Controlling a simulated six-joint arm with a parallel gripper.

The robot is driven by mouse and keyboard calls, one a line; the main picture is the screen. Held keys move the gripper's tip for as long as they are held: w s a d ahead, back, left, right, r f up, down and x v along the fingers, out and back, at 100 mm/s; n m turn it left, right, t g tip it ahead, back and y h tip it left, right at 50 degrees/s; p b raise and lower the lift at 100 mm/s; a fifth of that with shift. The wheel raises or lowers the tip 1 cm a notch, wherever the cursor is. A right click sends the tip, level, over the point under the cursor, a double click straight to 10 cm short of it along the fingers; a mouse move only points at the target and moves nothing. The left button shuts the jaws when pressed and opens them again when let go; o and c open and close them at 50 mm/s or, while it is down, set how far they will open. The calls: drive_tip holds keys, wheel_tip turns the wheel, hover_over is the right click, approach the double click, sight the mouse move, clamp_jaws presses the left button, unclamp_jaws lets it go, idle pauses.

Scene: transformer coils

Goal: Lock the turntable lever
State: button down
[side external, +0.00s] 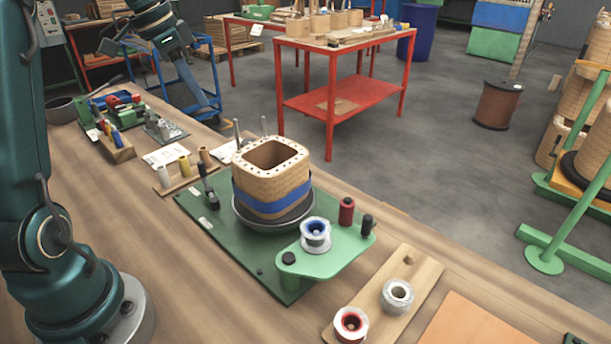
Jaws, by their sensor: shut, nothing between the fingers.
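The turntable (243,218) is a dark round dish on a green base plate (222,237). A square tan coil former (272,187) with a blue band stands on it. A small lever (208,187) with a black grip stands roughly upright at the left of the turntable, on the plate; I cannot tell its lock state from here. My gripper (211,107) is at the upper left, shut and empty, well apart from the lever and above the far side of the bench. Its fingers are small and hard to make out against a blue trolley.
A green arm (325,257) on the plate carries a wire spool (315,234), a red spool (346,211) and a black knob (367,224). A wooden board (385,320) with two tape rolls lies at front right. Small tools and bobbins line the bench at left.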

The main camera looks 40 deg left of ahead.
sight(208, 184)
wheel_tip(208, 184, down, 4)
drive_tip(key=shift+r, duration=0.1)
idle(0.5)
drive_tip(key=x, duration=0.9)
drive_tip(key=shift+w+d+f, duration=0.1)
drive_tip(key=shift+f, duration=0.2)
drive_tip(key=shift+s+f, duration=0.2)
drive_tip(key=shift+s, duration=0.1)
drive_tip(key=shift+s+a, duration=0.25)
drive_tip(key=shift+s, duration=0.55)
drive_tip(key=shift+s+a, duration=0.3)
drive_tip(key=shift+s, duration=0.5)
